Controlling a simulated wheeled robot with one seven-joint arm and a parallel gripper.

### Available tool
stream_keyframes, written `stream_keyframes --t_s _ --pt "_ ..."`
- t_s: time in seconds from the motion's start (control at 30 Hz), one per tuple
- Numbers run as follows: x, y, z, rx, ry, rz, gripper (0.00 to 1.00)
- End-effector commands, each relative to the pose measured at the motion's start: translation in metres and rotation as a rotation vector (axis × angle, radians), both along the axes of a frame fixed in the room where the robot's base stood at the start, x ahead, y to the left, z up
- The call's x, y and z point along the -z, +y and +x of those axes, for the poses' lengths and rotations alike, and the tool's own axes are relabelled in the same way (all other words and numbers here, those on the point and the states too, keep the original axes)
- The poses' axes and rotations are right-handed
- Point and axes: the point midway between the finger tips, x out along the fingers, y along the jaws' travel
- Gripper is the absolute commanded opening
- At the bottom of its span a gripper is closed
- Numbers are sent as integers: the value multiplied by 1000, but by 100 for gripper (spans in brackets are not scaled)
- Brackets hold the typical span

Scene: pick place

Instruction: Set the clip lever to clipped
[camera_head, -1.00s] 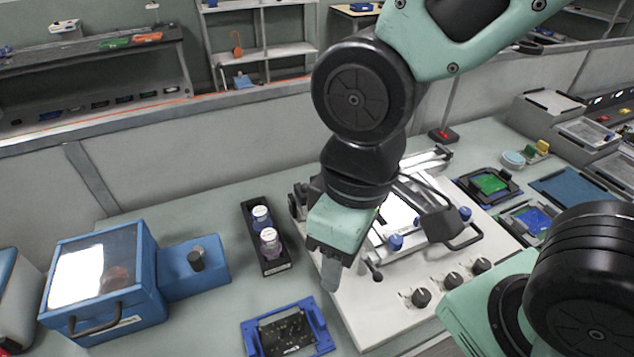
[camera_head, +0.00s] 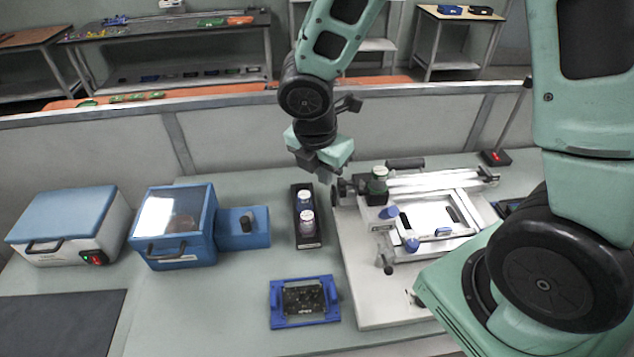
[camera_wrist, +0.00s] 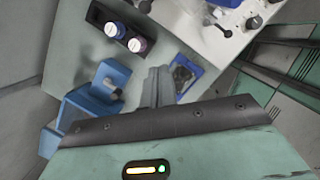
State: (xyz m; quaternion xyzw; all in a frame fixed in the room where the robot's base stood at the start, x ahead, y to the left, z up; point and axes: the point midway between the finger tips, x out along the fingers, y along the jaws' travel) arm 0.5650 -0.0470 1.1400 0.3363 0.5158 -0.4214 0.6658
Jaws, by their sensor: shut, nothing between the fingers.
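A white machine (camera_head: 362,300) with a raised metal frame and blue knobs stands on the bench. A small lever with a black knob (camera_head: 386,264) rises at its front left; I cannot tell for sure whether this is the clip lever, or its setting. The machine's corner (camera_wrist: 222,38) shows at the top right of the wrist view, with black knobs on it. My gripper (camera_head: 323,177) hangs above the bench near the machine's back left corner, apart from the lever. In the wrist view its fingers (camera_wrist: 157,82) are together and empty.
A black rack (camera_head: 308,240) with two capped bottles stands left of the machine. A blue-framed circuit board (camera_head: 304,301) lies in front of it. A blue box with a clear lid (camera_head: 172,243) and a blue-lidded white box (camera_head: 65,222) stand farther left. A low wall (camera_head: 90,155) runs behind.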

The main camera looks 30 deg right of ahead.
Motion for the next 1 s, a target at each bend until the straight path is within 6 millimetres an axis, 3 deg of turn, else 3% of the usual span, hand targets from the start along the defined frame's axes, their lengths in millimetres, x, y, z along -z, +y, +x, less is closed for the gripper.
stream_keyframes --t_s 0.57,1.0 --pt "10 -7 6 -56 10 -14 0" --pt "93 -25 15 -55 13 -15 0"
